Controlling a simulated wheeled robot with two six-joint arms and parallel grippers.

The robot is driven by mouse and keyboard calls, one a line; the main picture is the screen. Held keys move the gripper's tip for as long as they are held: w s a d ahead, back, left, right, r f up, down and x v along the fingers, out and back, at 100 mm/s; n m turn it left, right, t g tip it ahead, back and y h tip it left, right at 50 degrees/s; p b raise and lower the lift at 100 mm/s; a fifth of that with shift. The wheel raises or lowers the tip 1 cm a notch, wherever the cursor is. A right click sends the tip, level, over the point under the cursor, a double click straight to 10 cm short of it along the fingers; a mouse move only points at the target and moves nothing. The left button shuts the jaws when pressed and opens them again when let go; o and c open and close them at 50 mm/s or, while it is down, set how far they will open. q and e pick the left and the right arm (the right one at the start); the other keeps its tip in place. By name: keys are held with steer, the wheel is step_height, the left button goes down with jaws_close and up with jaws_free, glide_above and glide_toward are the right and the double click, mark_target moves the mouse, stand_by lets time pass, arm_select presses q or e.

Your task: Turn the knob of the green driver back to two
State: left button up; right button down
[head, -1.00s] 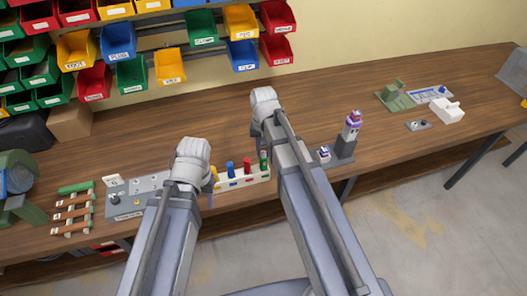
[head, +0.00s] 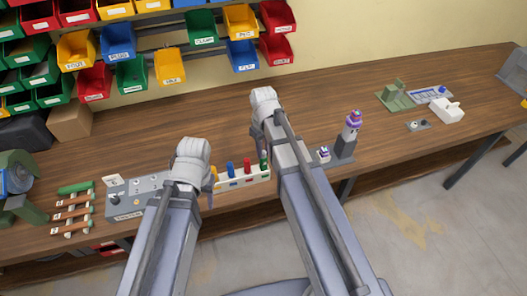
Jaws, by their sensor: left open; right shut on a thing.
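The green driver (head: 264,163) stands upright at the right end of a white rack (head: 256,180). My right gripper (head: 264,152) is at its top and shut on it, with the arm hiding most of the contact. The knob's setting is too small to read. My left gripper (head: 209,195) is open at the left end of the rack, largely hidden behind its own wrist. A blue driver (head: 230,169), a red driver (head: 247,166) and a partly hidden yellow driver (head: 214,174) stand in the same rack.
A grey stand with a purple-topped piece (head: 352,126) is to the right. Bins hang behind. The bench middle (head: 190,105) is clear.

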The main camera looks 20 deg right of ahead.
steer(key=shift+n, duration=0.4)
steer(key=n, duration=0.4)
steer(key=shift+n, duration=0.7)
steer(key=n, duration=0.4)
steer(key=shift+n, duration=0.9)
